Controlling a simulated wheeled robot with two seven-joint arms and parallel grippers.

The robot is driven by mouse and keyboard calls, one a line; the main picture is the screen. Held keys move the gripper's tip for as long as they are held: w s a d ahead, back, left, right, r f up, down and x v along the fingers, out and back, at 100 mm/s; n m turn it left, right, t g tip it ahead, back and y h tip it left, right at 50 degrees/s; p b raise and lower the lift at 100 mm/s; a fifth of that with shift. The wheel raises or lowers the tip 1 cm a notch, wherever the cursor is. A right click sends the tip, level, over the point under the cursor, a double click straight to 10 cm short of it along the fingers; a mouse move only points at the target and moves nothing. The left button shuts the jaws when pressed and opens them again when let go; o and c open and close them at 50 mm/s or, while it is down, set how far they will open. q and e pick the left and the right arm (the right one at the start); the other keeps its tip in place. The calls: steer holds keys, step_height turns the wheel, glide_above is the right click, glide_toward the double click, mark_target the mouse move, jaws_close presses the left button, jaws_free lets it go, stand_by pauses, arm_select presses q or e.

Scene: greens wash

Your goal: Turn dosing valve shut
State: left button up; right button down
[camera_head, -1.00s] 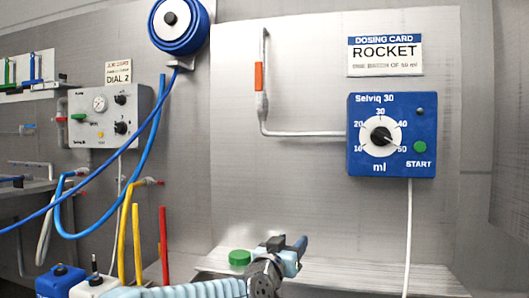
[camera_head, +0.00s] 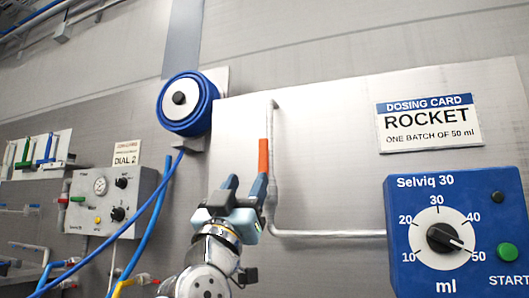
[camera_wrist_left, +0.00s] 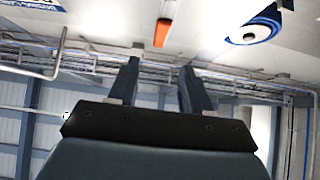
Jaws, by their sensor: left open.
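The dosing valve's orange lever (camera_head: 263,158) stands upright along the thin grey pipe (camera_head: 273,200) on the pale panel. My left gripper (camera_head: 246,183) is open, with its fingers pointing up, just below and left of the lever in the head view. In the left wrist view the lever (camera_wrist_left: 162,32) shows beyond the open fingertips (camera_wrist_left: 159,66), between their lines, with a visible gap. Nothing is between the fingers. My right gripper is not in view.
The blue Selviq 30 dosing box (camera_head: 460,230) is at the right, its knob pointing near 50. The dosing card (camera_head: 430,122) reads ROCKET, one batch of 50 ml. A blue hose reel (camera_head: 187,103) and grey dial box (camera_head: 105,205) are at left.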

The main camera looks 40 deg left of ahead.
mark_target(263, 152)
arm_select(q)
steer(key=p+x, duration=0.4)
steer(key=x, duration=0.6)
steer(key=shift+w+r, duration=0.1)
steer(key=shift+r, duration=0.15)
steer(key=shift+w+a+r, duration=0.1)
steer(key=shift+w+r, duration=0.1)
steer(key=shift+w, duration=0.15)
jaws_close()
